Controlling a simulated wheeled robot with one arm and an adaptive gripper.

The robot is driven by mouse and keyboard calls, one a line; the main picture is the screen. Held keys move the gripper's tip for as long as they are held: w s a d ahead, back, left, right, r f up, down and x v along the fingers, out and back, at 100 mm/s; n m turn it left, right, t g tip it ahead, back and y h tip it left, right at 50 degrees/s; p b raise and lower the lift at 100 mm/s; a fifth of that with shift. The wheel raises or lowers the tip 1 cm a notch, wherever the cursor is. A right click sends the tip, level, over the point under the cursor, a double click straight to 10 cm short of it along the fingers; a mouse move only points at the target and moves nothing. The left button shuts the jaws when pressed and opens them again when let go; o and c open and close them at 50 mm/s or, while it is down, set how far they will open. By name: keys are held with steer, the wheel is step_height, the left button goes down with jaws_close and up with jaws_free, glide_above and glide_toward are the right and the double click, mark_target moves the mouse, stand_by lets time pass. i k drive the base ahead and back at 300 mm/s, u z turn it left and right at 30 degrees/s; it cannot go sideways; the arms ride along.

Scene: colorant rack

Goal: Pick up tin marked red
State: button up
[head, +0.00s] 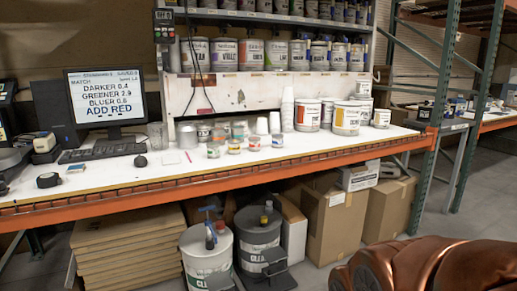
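No label reads clearly as red, so I cannot tell which tin is the marked one. A row of labelled tins stands on the shelf above the bench. One tin with reddish lettering (250,55) is between a tin with violet lettering (223,55) and a tin with green lettering (276,55). On the bench, a large white tin with a red-orange label (307,115) stands beside a larger tin with a yellow-orange label (346,118). A smaller tin with an orange label (382,118) is to their right. My gripper is not in view.
The monitor (104,96) shows "ADD RED". Small open pots (234,146) and paper cups (288,108) stand on the white bench (130,178). Its orange front edge (200,189) runs across. Two buckets (258,236) and cardboard boxes (336,222) are below. The front-centre benchtop is mostly clear.

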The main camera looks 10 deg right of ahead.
mark_target(254, 142)
steer(key=z, duration=0.35)
steer(key=i, duration=1.1)
steer(key=u, duration=0.65)
